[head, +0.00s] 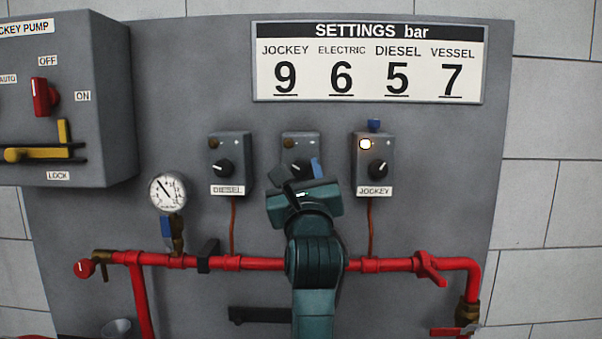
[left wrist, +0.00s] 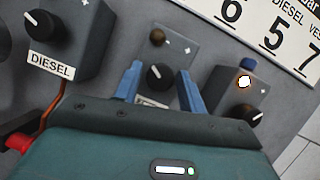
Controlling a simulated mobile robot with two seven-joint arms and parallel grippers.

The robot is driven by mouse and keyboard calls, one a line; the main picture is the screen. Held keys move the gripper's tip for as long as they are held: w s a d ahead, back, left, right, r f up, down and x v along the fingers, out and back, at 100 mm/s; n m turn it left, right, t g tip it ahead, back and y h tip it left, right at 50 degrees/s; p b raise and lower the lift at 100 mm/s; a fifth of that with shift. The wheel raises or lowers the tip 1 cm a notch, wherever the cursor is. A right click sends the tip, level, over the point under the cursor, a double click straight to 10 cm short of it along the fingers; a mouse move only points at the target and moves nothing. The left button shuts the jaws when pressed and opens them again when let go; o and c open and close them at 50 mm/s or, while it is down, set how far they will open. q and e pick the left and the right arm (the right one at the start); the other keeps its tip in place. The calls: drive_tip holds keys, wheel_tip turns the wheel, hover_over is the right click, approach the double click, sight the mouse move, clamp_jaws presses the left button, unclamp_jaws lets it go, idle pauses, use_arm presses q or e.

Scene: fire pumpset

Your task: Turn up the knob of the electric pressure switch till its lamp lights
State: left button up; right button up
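The electric pressure switch (head: 302,144) is the middle grey box of three. Its lamp (left wrist: 157,37) is brown and unlit. Its black knob (left wrist: 159,77) has a white pointer line and shows between my left gripper's blue fingers in the left wrist view. My left gripper (left wrist: 159,82) is open, one finger each side of the knob with visible gaps; I cannot tell how near the tips are to the box. In the head view my left gripper (head: 300,174) hides the switch's label and part of the knob. My right gripper is not in view.
The diesel switch (head: 229,149) stands left, its lamp dark. The jockey switch (head: 372,153) stands right, its lamp lit, with a blue piece on top. A red pipe (head: 390,265) runs below. A pressure gauge (head: 167,192) and settings sign (head: 369,62) are nearby.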

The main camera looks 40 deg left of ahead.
use_arm(q)
drive_tip(key=c, duration=0.7)
drive_tip(key=shift+r+m+t+h+p, duration=0.1)
drive_tip(key=shift+m+t+h+p, duration=0.2)
drive_tip(key=shift+m+p, duration=0.35)
drive_tip(key=o, duration=1)
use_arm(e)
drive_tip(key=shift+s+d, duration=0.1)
use_arm(q)
drive_tip(key=shift+f, duration=0.2)
